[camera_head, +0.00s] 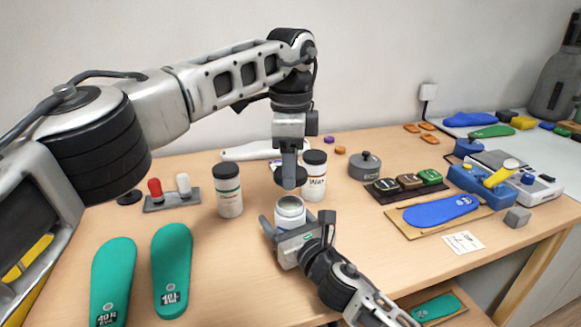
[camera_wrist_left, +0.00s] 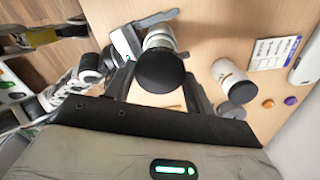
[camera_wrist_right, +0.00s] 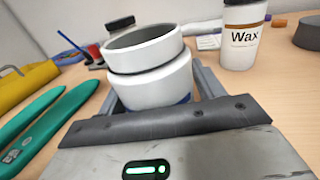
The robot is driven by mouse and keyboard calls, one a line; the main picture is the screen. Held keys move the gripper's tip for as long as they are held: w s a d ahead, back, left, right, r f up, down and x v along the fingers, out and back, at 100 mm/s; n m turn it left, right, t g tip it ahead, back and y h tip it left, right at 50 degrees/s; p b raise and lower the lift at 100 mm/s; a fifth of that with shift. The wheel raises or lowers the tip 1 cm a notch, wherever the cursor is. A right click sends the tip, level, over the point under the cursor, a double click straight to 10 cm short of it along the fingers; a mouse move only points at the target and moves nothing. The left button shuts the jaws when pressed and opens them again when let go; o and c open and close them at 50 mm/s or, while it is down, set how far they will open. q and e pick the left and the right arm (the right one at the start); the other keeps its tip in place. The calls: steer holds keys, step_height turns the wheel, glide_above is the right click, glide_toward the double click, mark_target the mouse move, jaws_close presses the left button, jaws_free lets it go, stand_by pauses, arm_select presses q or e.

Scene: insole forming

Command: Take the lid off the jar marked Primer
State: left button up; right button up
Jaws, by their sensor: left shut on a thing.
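An open white jar (camera_head: 290,213) stands on the table with its mouth uncovered. It also shows in the right wrist view (camera_wrist_right: 150,75), with a strip of blue label; its name cannot be read. My right gripper (camera_head: 288,232) is shut around the jar's body. My left gripper (camera_head: 290,172) points down above the jar and is shut on a round black lid (camera_head: 291,179). The lid is clear of the jar's rim. In the left wrist view the lid (camera_wrist_left: 160,72) sits between the fingers and covers part of the jar below.
A jar marked Wax (camera_head: 315,178) with a black lid stands close behind right. Another black-lidded jar (camera_head: 229,192) stands to the left. Green insoles (camera_head: 172,270) lie at front left. A grey pot (camera_head: 365,166) and a blue insole (camera_head: 440,211) on a board lie right.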

steer(key=shift+o, duration=0.7)
